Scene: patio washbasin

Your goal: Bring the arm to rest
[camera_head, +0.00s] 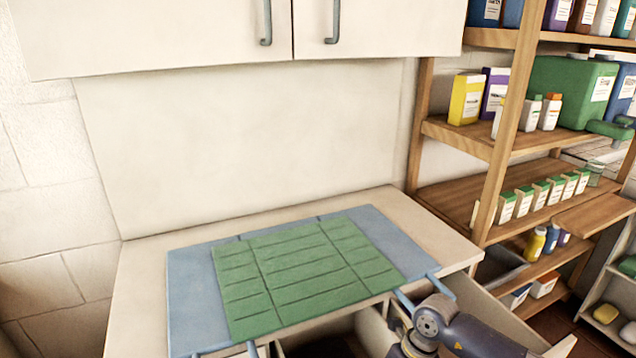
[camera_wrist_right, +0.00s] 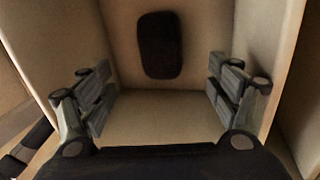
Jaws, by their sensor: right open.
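My right arm (camera_head: 465,335) comes in at the bottom right of the head view and reaches down over an open drawer (camera_head: 512,315) in the counter. Its gripper is hidden there. In the right wrist view my right gripper (camera_wrist_right: 160,88) is open, with its two fingers wide apart and nothing between the pads. It points into a pale drawer compartment (camera_wrist_right: 160,118). A dark rounded oblong thing (camera_wrist_right: 160,45) lies in that compartment, ahead of the fingertips. I cannot tell what it is. My left gripper is not in view.
A blue mat (camera_head: 192,290) and a green panelled mat (camera_head: 300,270) cover much of the counter (camera_head: 140,265). Closed cabinets (camera_head: 380,30) hang above. A wooden shelf (camera_head: 470,135) with bottles and boxes stands at right. Drawer walls flank the right gripper closely.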

